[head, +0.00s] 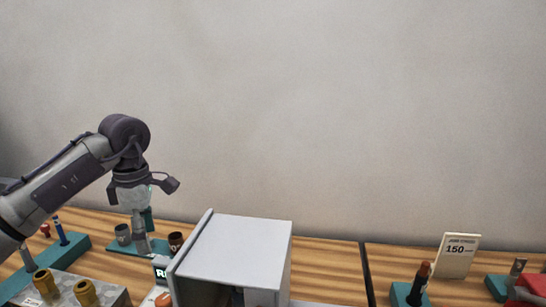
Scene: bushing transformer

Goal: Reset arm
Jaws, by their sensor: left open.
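My left arm comes in from the left, and its gripper (140,243) points down over the table at the left. It is open, and I see nothing held in it. It is above or beside a teal stand (116,245) with a grey cup (123,234) and a dark brown cup (176,242); whether it touches anything there I cannot tell. The fingertips are small and hard to make out. My right gripper is not in view.
A white box (245,240) with an open door (195,243) stands centre front. Brass cylinders (85,292) sit on a grey block (115,294) at front left. A "150" sign (458,257) and a dark red-topped tool (419,283) stand right. The space above the tables is clear.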

